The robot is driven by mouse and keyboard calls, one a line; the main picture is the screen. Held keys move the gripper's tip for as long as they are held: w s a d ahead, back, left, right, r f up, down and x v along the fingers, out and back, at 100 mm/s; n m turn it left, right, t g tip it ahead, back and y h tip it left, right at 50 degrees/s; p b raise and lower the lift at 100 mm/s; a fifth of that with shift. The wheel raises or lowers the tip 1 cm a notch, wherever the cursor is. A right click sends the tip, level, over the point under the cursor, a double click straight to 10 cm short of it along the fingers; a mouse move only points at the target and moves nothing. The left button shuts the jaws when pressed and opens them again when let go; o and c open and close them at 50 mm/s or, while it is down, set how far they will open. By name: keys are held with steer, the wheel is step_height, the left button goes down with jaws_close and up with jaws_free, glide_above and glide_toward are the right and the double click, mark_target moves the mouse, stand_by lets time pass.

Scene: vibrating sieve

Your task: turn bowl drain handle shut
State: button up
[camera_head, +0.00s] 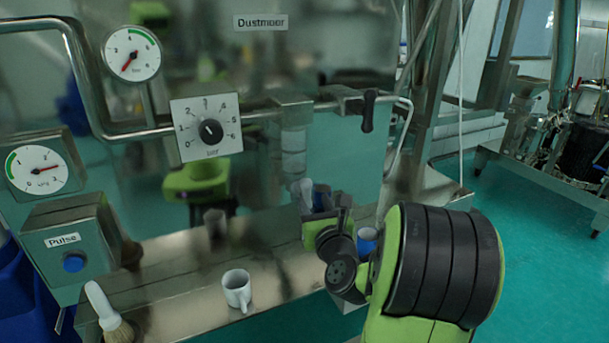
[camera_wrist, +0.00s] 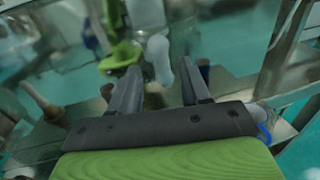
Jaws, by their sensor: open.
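A black lever handle (camera_head: 368,112) hangs down from the pipe at the upper right of the steel panel in the head view. No label marks it, so I cannot tell whether it is the bowl drain handle. My gripper (camera_head: 322,205) is below and left of this lever, low above the steel ledge. In the wrist view my gripper (camera_wrist: 160,75) is open, with its two dark fingers apart. A pale rounded shape (camera_wrist: 158,50) shows between and beyond the fingertips. I cannot tell whether it is a solid part or a reflection. Nothing is clearly held.
On the steel ledge (camera_head: 190,275) stand a white mug (camera_head: 237,289) and a brush (camera_head: 109,316). A blue cup (camera_head: 367,241) is beside my arm. A dial (camera_head: 210,130), gauges and a Pulse box (camera_head: 72,240) are left. Open floor lies to the right.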

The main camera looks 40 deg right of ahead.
mark_target(307, 191)
steer(key=p+x, duration=0.2)
steer(key=x, duration=0.5)
steer(key=shift+w+d, duration=0.15)
steer(key=shift+w, duration=0.2)
steer(key=shift+c, duration=0.2)
jaws_close()
steer(key=shift+f, duration=0.1)
